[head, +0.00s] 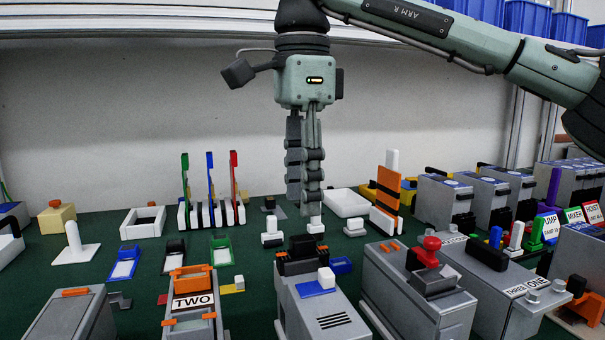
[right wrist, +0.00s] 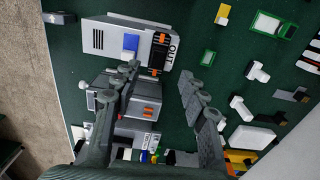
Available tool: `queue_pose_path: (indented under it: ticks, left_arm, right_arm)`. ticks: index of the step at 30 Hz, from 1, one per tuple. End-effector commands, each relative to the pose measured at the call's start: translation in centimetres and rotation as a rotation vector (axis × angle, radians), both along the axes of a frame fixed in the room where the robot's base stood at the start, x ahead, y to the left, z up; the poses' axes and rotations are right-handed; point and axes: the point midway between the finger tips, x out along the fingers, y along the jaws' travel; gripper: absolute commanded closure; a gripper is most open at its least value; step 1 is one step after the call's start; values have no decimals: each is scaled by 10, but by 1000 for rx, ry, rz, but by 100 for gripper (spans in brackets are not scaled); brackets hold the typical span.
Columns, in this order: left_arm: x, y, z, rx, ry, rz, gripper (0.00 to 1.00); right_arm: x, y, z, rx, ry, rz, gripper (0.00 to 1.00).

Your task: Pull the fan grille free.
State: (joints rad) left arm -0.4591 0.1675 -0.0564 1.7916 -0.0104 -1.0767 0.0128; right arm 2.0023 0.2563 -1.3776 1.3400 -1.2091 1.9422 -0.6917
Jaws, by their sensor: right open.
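The grey soft starter (head: 318,312) stands at the front centre of the bench, with dark slots (head: 333,321), a blue patch and a white block (head: 326,277) on top. It also shows in the right wrist view (right wrist: 108,38), with its slots (right wrist: 98,39) at the left end. No part is marked as the fan grille; I cannot tell for sure which it is. My right gripper (head: 312,205) points down above and behind the starter, apart from it. My left gripper is out of view.
A grey unit with a red knob (head: 431,243) stands close to the right. A unit labelled TWO (head: 193,302) stands to the left. Small white pegs (head: 271,238) and a rack of coloured cards (head: 211,216) are behind. Green mat shows between them.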

Motion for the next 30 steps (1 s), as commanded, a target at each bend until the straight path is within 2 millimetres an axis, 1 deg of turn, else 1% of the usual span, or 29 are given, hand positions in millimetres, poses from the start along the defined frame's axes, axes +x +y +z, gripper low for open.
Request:
queue_pose_path:
  ticks: [9,12,15,19,26,28,30]
  left_arm:
    - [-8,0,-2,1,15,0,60]
    - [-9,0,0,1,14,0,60]
    - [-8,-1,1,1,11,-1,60]
    - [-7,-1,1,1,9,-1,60]
    - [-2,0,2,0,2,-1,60]
    - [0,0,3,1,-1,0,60]
    - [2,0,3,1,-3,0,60]
  right_arm:
    - [0,-1,-46,-2,2,0,57]
    - [0,-1,-59,-2,3,-1,57]
    - [0,-1,-68,0,2,-2,57]
    - [0,-1,-74,0,1,-2,57]
    - [0,-1,-75,0,1,-2,57]
    - [0,-1,-75,0,1,-2,63]
    - [0,-1,-75,0,1,-2,72]
